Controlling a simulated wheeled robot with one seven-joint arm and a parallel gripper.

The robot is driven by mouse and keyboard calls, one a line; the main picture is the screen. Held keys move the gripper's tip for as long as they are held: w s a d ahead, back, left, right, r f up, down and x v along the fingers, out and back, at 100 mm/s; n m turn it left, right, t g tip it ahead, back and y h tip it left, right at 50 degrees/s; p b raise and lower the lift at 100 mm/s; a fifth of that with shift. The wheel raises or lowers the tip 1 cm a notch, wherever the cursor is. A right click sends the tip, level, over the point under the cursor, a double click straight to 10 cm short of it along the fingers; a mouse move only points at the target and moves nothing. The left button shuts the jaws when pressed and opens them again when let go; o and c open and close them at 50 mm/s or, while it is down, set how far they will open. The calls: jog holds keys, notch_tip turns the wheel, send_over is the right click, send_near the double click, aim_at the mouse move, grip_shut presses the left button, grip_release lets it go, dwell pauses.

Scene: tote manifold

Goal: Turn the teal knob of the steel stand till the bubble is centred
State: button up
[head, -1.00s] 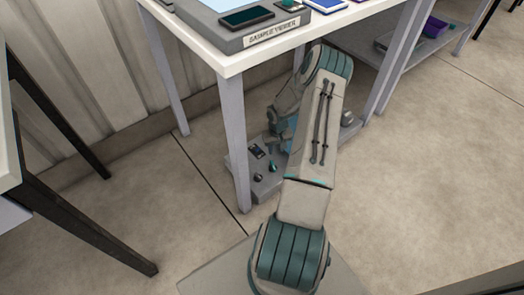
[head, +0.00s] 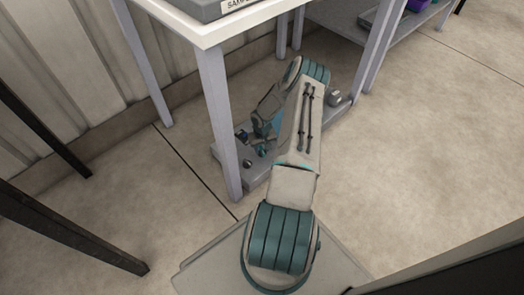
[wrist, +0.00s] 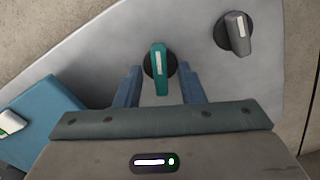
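The steel stand (head: 228,165) is a grey base low on the floor under the white table; its grey plate fills much of the wrist view (wrist: 85,60). The teal knob (wrist: 160,68) stands on this plate on a dark round collar, with a pale mark along its top. My gripper (wrist: 160,78) is open, with one blue finger on each side of the knob's handle. Gaps show between the fingers and the handle. In the head view my arm partly covers the stand. I cannot make out a bubble in either view.
A grey knob (wrist: 237,32) stands to the right of the teal one. A blue block (wrist: 45,118) with a white and green piece (wrist: 10,123) lies at the left. Table legs (head: 217,120) stand close to my arm. Open floor (head: 410,150) lies to the right.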

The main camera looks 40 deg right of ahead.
jog(key=shift+f, duration=0.25)
grip_shut()
jog(key=shift+n, duration=1.5)
grip_release()
